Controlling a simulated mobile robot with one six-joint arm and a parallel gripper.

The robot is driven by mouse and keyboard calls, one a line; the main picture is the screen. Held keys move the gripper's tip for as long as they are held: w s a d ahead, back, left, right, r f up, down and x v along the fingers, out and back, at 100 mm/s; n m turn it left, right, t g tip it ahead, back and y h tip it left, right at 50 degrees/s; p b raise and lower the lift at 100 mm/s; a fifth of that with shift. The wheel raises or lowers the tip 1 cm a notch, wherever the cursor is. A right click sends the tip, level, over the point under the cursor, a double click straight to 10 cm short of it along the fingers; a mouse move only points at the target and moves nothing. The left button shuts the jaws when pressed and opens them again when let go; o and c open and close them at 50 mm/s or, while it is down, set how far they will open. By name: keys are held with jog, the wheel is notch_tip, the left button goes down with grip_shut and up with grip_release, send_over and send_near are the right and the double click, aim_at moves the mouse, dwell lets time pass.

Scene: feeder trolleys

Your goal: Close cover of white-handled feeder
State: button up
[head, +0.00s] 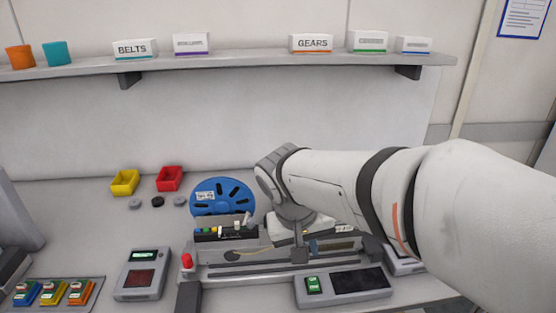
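A feeder (215,255) lies lengthwise on the bench, a long grey body with a black strip of coloured buttons (222,233) at its left part. A blue reel (222,198) stands upright behind it. A small white piece, possibly the handle (241,222), shows beside the strip; I cannot tell for sure. My arm comes in from the right, and my gripper (300,254) points down over the middle of the feeder. Its fingertips are small and partly hidden, so I cannot tell whether they are open or touching the feeder. The cover's position is unclear behind my wrist.
A red knob (187,261) stands at the feeder's left end. A panel with a green button (345,287) lies in front, and a device with a red screen (143,276) at left. Yellow (125,182) and red (170,179) bins stand behind. A shelf (230,66) runs above.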

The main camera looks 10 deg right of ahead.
jog(key=w+a+r+t+h+p, duration=0.1)
jog(key=w+a+r, duration=0.1)
jog(key=a+r, duration=0.1)
jog(key=w+a+r+t+h+p, duration=0.1)
jog(key=w+a+r+p, duration=0.1)
jog(key=w+a+r, duration=0.1)
jog(key=w+a+r+m+h+p, duration=0.1)
jog(key=w+a+r, duration=0.1)
jog(key=r, duration=0.3)
jog(key=shift+w+a+r+t+p, duration=0.1)
jog(key=shift+a+r+t+p, duration=0.1)
jog(key=shift+a, duration=0.2)
jog(key=shift+w+a+r+t+p, duration=0.1)
jog(key=shift+a+t, duration=0.1)
jog(key=shift+a, duration=0.2)
grip_shut()
jog(key=p+x, duration=0.1)
jog(key=x, duration=0.9)
jog(key=d+p, duration=0.1)
jog(key=d, duration=0.2)
jog(key=shift+d+r+p, duration=0.15)
jog(key=shift+r+p, duration=0.05)
jog(key=shift+p, duration=0.15)
jog(key=shift+d+f, duration=0.1)
jog(key=shift+d, duration=0.2)
